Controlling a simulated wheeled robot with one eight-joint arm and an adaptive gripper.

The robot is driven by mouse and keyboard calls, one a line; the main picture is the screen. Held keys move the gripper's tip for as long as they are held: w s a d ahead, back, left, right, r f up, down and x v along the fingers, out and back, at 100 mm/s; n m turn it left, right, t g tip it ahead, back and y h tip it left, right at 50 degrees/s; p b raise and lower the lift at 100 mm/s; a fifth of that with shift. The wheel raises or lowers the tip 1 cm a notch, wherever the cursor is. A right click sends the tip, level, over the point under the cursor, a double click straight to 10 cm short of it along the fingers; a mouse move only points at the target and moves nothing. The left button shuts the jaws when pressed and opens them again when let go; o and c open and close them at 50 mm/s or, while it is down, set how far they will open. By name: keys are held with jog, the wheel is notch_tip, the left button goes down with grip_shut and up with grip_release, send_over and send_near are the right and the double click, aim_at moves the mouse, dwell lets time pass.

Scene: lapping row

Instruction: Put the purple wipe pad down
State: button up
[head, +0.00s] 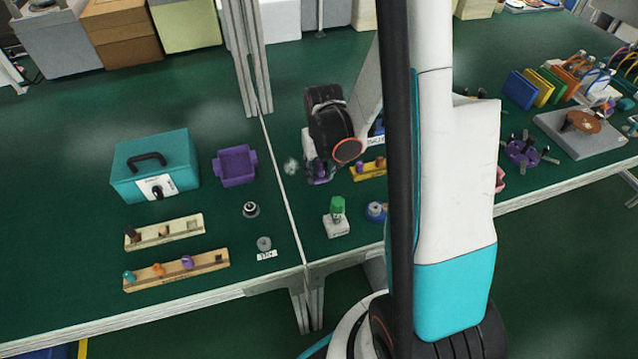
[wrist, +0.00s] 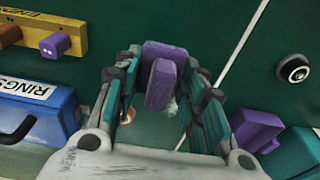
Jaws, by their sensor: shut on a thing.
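The purple wipe pad (wrist: 165,52) is between my gripper's fingers (wrist: 160,82) in the wrist view, with a smaller purple block-like part on its near face. My gripper is shut on it. In the head view a bit of purple (head: 319,178) shows under my dark wrist, above the green bench near the seam. The fingertips are mostly hidden there by the wrist. I cannot tell whether the pad touches the bench.
A purple bin (head: 236,166) and a teal toolbox (head: 155,165) stand left of the seam. A yellow rack (head: 368,170) and a green-topped block (head: 337,217) are close on the right. A small round part (head: 250,209) lies front left. Some bench between bin and seam is clear.

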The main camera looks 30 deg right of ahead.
aim_at(320, 187)
notch_tip(320, 187, down, 5)
jog(key=shift+r+b, duration=0.1)
jog(key=shift+b, duration=0.8)
jog(key=shift+s+f+b, duration=0.15)
jog(key=shift+f+b, duration=0.15)
jog(key=shift+b, duration=0.1)
jog(key=shift+f, duration=0.1)
jog(key=shift+s+f, duration=0.1)
jog(key=o, duration=0.8)
jog(key=shift+f+b, duration=0.1)
jog(key=shift+b, duration=0.25)
jog(key=shift+o, duration=1.2)
jog(key=shift+f, duration=0.1)
